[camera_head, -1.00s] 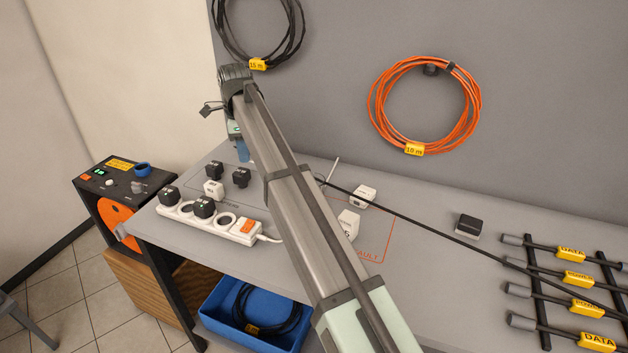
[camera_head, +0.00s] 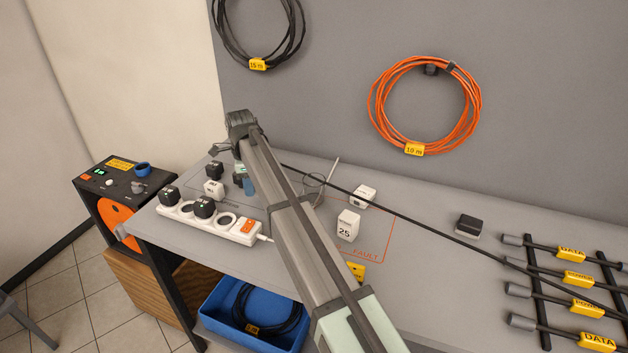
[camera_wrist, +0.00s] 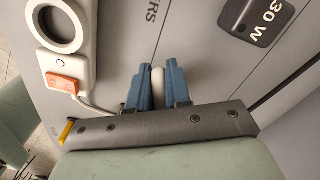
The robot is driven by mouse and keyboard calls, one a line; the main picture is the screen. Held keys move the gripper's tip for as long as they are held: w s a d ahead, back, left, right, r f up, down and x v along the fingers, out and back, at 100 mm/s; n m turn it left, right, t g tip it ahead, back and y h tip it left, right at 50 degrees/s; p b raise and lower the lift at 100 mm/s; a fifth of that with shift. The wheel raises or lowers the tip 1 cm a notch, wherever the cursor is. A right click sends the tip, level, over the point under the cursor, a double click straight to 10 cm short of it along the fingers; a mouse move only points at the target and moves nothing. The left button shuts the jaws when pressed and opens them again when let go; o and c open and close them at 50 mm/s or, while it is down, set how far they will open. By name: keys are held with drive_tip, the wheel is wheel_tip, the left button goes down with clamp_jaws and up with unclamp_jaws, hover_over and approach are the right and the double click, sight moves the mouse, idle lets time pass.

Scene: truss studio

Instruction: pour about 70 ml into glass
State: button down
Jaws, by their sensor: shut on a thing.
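No glass and no pouring vessel show in either view. My gripper (camera_head: 249,187) is low over the left part of the grey bench, right of the power strip. In the wrist view its blue fingers (camera_wrist: 157,88) are shut on a narrow, pale, rounded thing (camera_wrist: 157,82). Only a sliver of it shows between the fingers, so I cannot tell what it is. Whether it touches the bench is unclear.
A white power strip (camera_head: 243,230) with black plugs lies left of my gripper. A black 30 W block (camera_wrist: 256,18) is near it in the wrist view. White blocks (camera_head: 347,226) stand right of my arm. Cables with yellow tags (camera_head: 571,253) lie at right.

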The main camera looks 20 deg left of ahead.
drive_tip(key=shift+w+d+r+g+y, duration=0.3)
drive_tip(key=shift+d+r+y, duration=0.15)
drive_tip(key=shift+y, duration=0.15)
drive_tip(key=shift+w+d+r+g+y, duration=0.15)
drive_tip(key=shift+d+r+g+y, duration=0.15)
drive_tip(key=shift+d+r+y, duration=0.25)
drive_tip(key=shift+w+d+r+g+y, duration=0.3)
drive_tip(key=shift+d+r+y, duration=0.1)
drive_tip(key=shift+y, duration=0.25)
drive_tip(key=w+d+r+g+y, duration=0.2)
drive_tip(key=d+r+y, duration=0.2)
drive_tip(key=r+y, duration=0.1)
drive_tip(key=shift+g, duration=0.4)
drive_tip(key=shift+w+d+r+g+y, duration=0.25)
drive_tip(key=shift+d+r+g+y, duration=0.25)
drive_tip(key=shift+y, duration=0.3)
drive_tip(key=shift+w+d+r+y+p, duration=0.1)
drive_tip(key=shift+w+r+y+p, duration=0.05)
drive_tip(key=shift+r+y+p, duration=0.2)
drive_tip(key=shift+w+d+r+g+y+p, duration=0.3)
drive_tip(key=shift+d+r+g+y, duration=0.25)
drive_tip(key=shift+y, duration=0.3)
idle(0.4)
drive_tip(key=shift+w+d+r+y+p, duration=0.2)
drive_tip(key=shift+d+y+p, duration=0.15)
drive_tip(key=shift+d, duration=0.1)
